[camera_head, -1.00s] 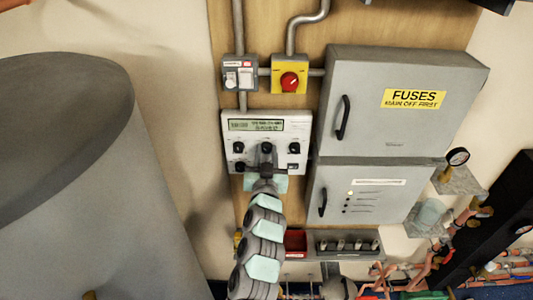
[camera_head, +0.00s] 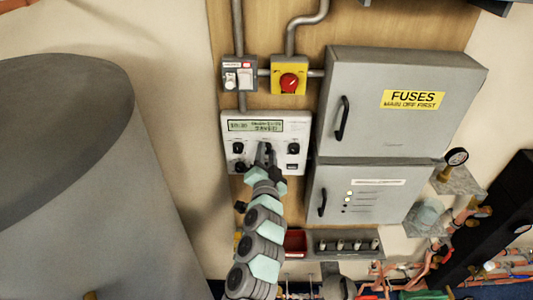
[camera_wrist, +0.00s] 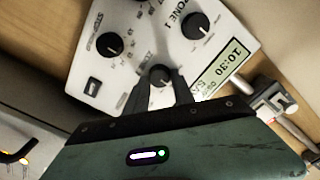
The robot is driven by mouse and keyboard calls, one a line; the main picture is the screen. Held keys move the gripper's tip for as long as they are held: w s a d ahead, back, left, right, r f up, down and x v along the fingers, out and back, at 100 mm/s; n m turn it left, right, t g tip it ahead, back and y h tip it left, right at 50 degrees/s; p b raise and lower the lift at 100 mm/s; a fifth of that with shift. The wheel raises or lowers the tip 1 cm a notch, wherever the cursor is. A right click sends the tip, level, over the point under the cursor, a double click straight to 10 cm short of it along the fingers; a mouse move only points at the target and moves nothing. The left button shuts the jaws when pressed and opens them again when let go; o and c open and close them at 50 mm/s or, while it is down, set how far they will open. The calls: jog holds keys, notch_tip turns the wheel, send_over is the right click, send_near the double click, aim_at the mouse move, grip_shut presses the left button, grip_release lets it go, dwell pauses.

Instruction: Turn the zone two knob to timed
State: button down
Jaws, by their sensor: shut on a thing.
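A white control panel (camera_head: 229,131) with a lit display (camera_head: 255,126) hangs on the wooden board. In the wrist view the display (camera_wrist: 217,70) shows 10:30, and the zone 1 knob (camera_wrist: 195,25) is labelled. The middle upper knob (camera_wrist: 160,75), apparently zone two, stands between my fingertips; its label is not readable. My gripper (camera_wrist: 166,82) is shut on it, also seen in the head view (camera_head: 265,152), where it covers most of the knob. The knob's setting is hard to tell.
A yellow box with a red rotary switch (camera_head: 289,82) and a grey switch box (camera_head: 239,75) sit above the panel. A grey fuse cabinet (camera_head: 380,140) stands close on the right. A large grey tank (camera_head: 90,180) is at left.

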jog(key=shift+r+m, duration=0.15)
jog(key=shift+m, duration=0.15)
jog(key=c, duration=1.1)
grip_release()
jog(key=shift+s, duration=0.1)
jog(key=s+b, duration=0.1)
jog(key=s, duration=0.9)
jog(key=shift+s+a+b, duration=0.15)
jog(key=shift+s+b, duration=0.15)
jog(key=shift+b, duration=0.05)
